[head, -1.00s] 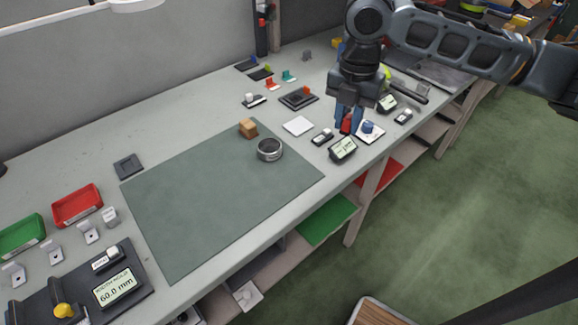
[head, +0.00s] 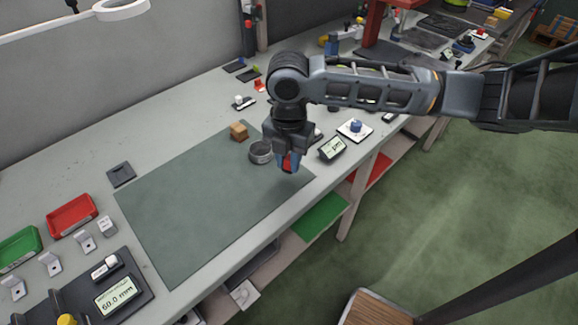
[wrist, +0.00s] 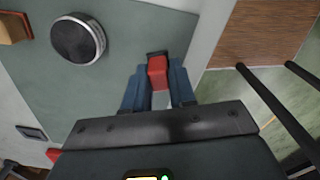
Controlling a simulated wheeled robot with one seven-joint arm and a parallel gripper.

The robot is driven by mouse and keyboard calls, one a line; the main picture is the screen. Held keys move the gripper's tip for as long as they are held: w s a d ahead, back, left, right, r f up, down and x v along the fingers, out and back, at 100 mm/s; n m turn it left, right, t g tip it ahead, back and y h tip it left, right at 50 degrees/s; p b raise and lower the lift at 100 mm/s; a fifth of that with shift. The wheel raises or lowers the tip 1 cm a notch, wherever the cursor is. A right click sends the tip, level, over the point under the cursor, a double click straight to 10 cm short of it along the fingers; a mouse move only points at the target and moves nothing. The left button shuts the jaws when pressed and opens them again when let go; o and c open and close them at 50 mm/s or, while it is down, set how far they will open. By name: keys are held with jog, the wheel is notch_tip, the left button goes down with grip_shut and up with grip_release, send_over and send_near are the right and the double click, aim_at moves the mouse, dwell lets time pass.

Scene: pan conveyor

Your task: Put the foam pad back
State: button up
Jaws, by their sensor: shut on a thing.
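My gripper (head: 289,163) is shut on a red block (head: 287,162) above the right end of the grey-green mat (head: 200,210). In the wrist view the red block (wrist: 157,72) sits between the blue fingertips (wrist: 159,85), with a dark piece (wrist: 157,53) at its far end. I cannot tell whether this is the foam pad. A dark square pad or tray (head: 121,174) lies on the bench left of the mat, well away from my gripper.
A metal ring-like cylinder (head: 260,152) stands close left of my gripper, with a wooden block (head: 238,131) behind it. A small display (head: 332,149) and a blue knob on a white plate (head: 355,128) are to the right. The mat's middle is clear.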

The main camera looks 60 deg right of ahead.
aim_at(289, 170)
jog(key=shift+f+p, duration=0.3)
jog(key=shift+f, duration=1.45)
jog(key=shift+f, duration=0.25)
jog(key=o, duration=0.9)
jog(key=shift+o, duration=0.2)
jog(key=shift+r, duration=0.1)
